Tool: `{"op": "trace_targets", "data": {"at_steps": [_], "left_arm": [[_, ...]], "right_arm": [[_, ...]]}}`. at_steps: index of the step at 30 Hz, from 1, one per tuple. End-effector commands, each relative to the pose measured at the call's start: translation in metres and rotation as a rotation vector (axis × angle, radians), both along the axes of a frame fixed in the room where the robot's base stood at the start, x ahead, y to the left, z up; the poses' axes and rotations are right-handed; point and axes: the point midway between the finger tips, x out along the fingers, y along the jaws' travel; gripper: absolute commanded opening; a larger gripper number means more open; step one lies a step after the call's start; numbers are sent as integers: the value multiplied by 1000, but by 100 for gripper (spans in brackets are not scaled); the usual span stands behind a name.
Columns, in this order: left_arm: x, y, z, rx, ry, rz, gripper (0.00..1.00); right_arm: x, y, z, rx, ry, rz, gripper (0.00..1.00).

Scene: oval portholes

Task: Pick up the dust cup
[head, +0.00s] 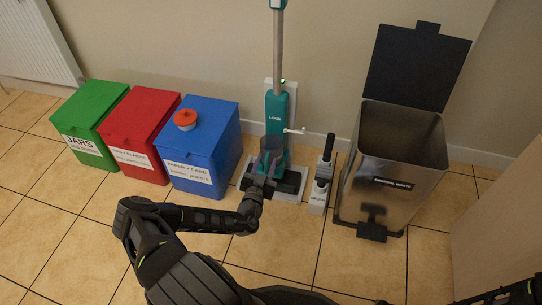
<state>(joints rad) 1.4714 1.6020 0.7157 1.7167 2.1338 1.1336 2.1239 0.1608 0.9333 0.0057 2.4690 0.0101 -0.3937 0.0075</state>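A teal upright vacuum cleaner (276,112) stands against the back wall on a pale base. A dark, see-through cup shape (271,146) low on its front looks like the dust cup. My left arm comes in from the lower left, and my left gripper (264,180) is right in front of the vacuum's lower part, just below the cup. The gripper's fingers are small and dark against the vacuum's dark foot. I cannot tell whether they touch the cup or how far apart they are. My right gripper is not in view.
Green (91,122), red (141,132) and blue (203,143) bins stand left; a red-orange round item (186,119) sits on the blue lid. Right of the vacuum are a small stand with dark-handled tools (320,184) and an open steel bin (392,178). The tiled floor in front is clear.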

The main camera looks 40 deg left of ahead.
Motion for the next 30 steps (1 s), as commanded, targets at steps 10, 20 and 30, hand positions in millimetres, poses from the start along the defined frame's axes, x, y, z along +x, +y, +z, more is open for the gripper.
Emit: {"op": "trace_targets", "data": {"at_steps": [10, 20, 30], "left_arm": [[0, 0, 0, 0, 0, 0, 18], [0, 0, 0, 0, 0, 0, 0], [0, 0, 0, 0, 1, 0, 0]], "right_arm": [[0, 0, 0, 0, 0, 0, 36], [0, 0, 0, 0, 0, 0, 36], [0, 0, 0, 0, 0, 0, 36]]}}
